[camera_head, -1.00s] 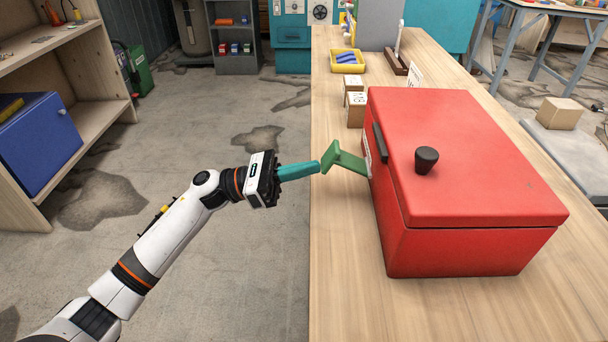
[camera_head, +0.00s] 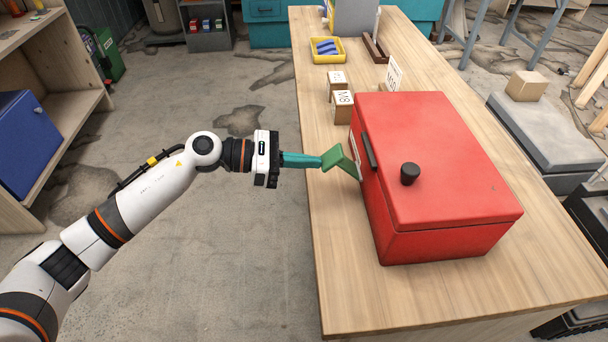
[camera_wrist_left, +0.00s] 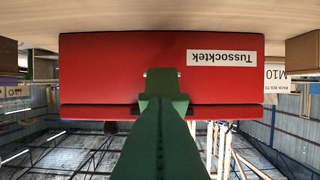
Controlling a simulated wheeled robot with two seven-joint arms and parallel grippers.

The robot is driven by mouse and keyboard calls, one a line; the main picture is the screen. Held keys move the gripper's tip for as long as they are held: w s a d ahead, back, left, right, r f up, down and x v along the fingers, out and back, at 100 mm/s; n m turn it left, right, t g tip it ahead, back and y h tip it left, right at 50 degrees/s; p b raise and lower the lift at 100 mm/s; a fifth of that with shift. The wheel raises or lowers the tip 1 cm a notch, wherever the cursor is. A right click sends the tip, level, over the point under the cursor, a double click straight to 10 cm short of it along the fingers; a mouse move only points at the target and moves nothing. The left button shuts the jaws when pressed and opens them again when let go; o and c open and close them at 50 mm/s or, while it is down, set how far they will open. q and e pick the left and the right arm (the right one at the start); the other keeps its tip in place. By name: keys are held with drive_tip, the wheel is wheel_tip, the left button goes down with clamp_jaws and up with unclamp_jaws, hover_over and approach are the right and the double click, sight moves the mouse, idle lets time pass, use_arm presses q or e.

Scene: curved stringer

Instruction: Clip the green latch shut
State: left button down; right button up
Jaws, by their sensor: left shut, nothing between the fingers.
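The green latch (camera_head: 338,160) sticks out from the left side of the red box (camera_head: 440,160), with its broad outer plate tilted. It stands away from the box wall. My left gripper (camera_head: 318,160) is shut and empty, its teal fingers pointing right, with the tips at the latch's outer side; they appear to touch it. In the left wrist view, which is upside down, the shut fingers (camera_wrist_left: 160,125) reach toward the latch (camera_wrist_left: 163,84) in front of the red box (camera_wrist_left: 110,75). The fingers hide part of the latch there. My right gripper is not in view.
The box stands on a wooden bench (camera_head: 400,290), its lid down with a black knob (camera_head: 410,173). Behind it are small labelled boxes (camera_head: 343,107) and a yellow tray (camera_head: 327,56). The floor left of the bench is clear; a blue bin (camera_head: 25,145) sits on a shelf.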

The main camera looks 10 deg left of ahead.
sight(341, 152)
use_arm(q)
drive_tip(key=shift+d+r+g+y+p, duration=0.1)
drive_tip(key=shift+d+r+y+p, duration=0.35)
drive_tip(key=shift+p, duration=0.65)
drive_tip(key=shift+d+r+g+y+p, duration=0.15)
drive_tip(key=shift+r+y+p, duration=0.45)
drive_tip(key=shift+p, duration=0.55)
drive_tip(key=shift+d+r+g+y+p, duration=0.1)
drive_tip(key=shift+d+r+y+p, duration=0.35)
drive_tip(key=shift+p, duration=0.65)
drive_tip(key=shift+w+d+r+y+p, duration=0.1)
drive_tip(key=shift+d+r+y+p, duration=0.25)
drive_tip(key=shift+y+p, duration=0.4)
drive_tip(key=shift+d+r+y+p, duration=0.2)
drive_tip(key=shift+r+y+p, duration=0.2)
drive_tip(key=shift+p, duration=0.6)
drive_tip(key=shift+d, duration=0.1)
drive_tip(key=shift+d+r+g+y, duration=0.1)
drive_tip(key=shift+d+g+y, duration=0.15)
drive_tip(key=shift+y, duration=0.1)
drive_tip(key=shift+w+d+r+p, duration=0.1)
drive_tip(key=shift+w+r+p, duration=0.15)
drive_tip(key=shift+r, duration=0.7)
drive_tip(key=shift+a, duration=0.25)
